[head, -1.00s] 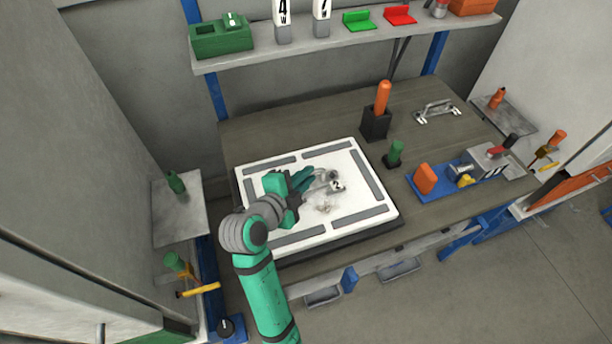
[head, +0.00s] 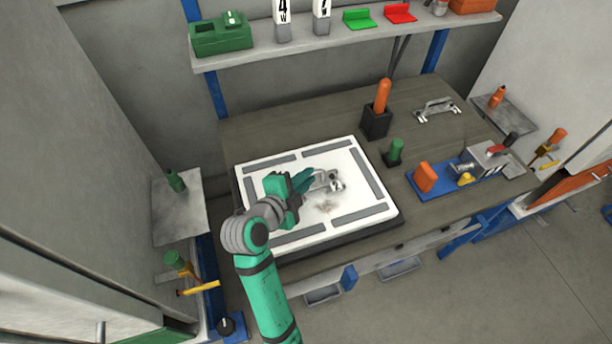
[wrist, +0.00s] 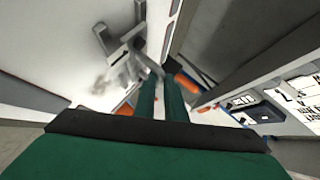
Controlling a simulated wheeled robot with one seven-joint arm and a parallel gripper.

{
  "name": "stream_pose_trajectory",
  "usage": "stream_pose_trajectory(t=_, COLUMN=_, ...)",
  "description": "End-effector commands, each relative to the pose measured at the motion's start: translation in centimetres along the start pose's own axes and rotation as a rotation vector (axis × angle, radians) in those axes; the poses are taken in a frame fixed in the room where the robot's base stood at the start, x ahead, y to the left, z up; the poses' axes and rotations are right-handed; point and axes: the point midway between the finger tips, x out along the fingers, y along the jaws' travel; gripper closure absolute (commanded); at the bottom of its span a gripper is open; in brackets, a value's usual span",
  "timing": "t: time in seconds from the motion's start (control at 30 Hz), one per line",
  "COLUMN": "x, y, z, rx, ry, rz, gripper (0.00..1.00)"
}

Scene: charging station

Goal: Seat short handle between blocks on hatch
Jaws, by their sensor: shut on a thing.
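My gripper (head: 303,182) is over the middle of the white hatch (head: 262,225), a panel with grey strips along its edges. It is shut on the short grey metal handle (head: 333,181), which sticks out to the right of the fingers. In the wrist view the two green fingers (wrist: 163,92) point up the picture, with the grey handle (wrist: 118,48) at their tips. The handle looks tilted; I cannot tell whether it touches the hatch. The blocks are not clearly distinguishable and may be hidden behind the gripper and handle.
Another metal handle (head: 437,109) lies at the bench's back right. An orange-handled tool stands in a black holder (head: 376,124), with a green knob (head: 394,154) nearby. A blue plate (head: 452,180) with parts is to the right. A shelf (head: 350,45) runs above the bench.

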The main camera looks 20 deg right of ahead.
Motion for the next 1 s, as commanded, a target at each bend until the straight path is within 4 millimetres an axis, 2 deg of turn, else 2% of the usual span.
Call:
stream_pose_trajectory(t=0.83, x=0.7, y=1.5, z=0.7, rx=0.000, ry=0.000, rz=0.000, gripper=1.00)
stream_pose_trajectory(t=0.87, x=0.7, y=1.4, z=0.7, rx=0.000, ry=0.000, rz=-0.001, gripper=0.83)
stream_pose_trajectory(t=0.9, x=0.7, y=1.4, z=0.7, rx=0.000, ry=0.000, rz=-0.001, gripper=0.73)
stream_pose_trajectory(t=0.93, x=0.7, y=1.4, z=0.7, rx=0.000, ry=0.000, rz=0.000, gripper=0.68)
stream_pose_trajectory(t=1.0, x=0.7, y=1.4, z=0.7, rx=0.000, ry=0.000, rz=0.000, gripper=0.68)
